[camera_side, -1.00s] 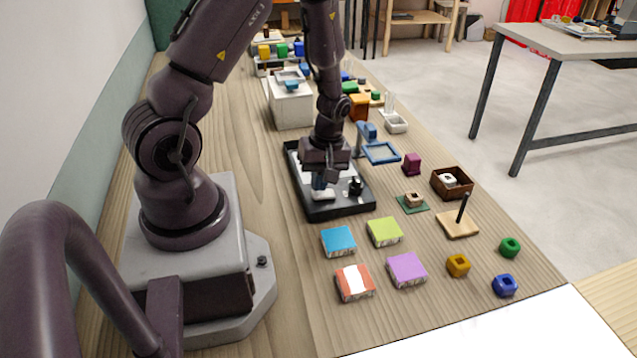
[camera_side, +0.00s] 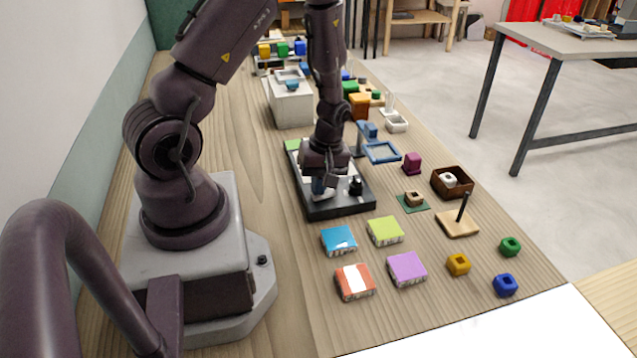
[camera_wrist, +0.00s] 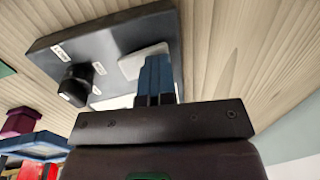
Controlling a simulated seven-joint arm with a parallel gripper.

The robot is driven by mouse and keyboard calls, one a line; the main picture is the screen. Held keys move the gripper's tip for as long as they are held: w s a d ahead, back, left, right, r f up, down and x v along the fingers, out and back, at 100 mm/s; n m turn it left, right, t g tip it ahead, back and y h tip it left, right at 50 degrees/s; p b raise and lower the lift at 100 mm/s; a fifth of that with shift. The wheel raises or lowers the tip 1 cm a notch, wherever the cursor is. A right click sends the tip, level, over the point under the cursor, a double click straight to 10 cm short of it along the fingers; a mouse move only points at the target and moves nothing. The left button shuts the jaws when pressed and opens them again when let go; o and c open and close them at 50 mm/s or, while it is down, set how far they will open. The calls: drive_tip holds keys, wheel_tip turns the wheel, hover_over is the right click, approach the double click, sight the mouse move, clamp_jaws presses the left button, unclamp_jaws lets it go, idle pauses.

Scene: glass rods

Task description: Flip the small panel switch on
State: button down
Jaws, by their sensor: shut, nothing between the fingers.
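The black switch panel (camera_side: 342,209) lies on the wooden table under my gripper; it also shows in the wrist view (camera_wrist: 110,45). It carries a black knob (camera_side: 356,187), which also shows in the wrist view (camera_wrist: 76,86). A pale switch plate (camera_side: 325,195) sits beside the knob, and it also shows in the wrist view (camera_wrist: 133,65). My gripper (camera_side: 318,187) is shut and empty, its blue fingertips (camera_wrist: 154,68) over the plate. The fingers hide the switch lever; contact cannot be told. A green patch (camera_side: 292,145) shows at the panel's far left corner.
Blue (camera_side: 339,241), lime (camera_side: 385,231), purple (camera_side: 406,269) and red-white (camera_side: 355,281) blocks lie in front of the panel. A brown box (camera_side: 453,182) and a peg on a wooden base (camera_side: 458,223) stand to the right. A white box (camera_side: 290,105) stands behind.

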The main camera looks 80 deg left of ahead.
sight(330, 192)
drive_tip(key=shift+w+r, duration=0.15)
drive_tip(key=shift+w, duration=0.65)
drive_tip(key=shift+r, duration=0.15)
wheel_tip(330, 192, up, 14)
drive_tip(key=w, duration=0.2)
drive_tip(key=shift+f, duration=0.2)
drive_tip(key=shift+s+d, duration=0.3)
drive_tip(key=shift+s, duration=0.35)
drive_tip(key=shift+f, duration=0.1)
drive_tip(key=f, duration=0.4)
drive_tip(key=s+f, duration=0.1)
drive_tip(key=f, duration=0.4)
drive_tip(key=s+f, duration=0.1)
drive_tip(key=f, duration=0.3)
drive_tip(key=shift+f, duration=0.35)
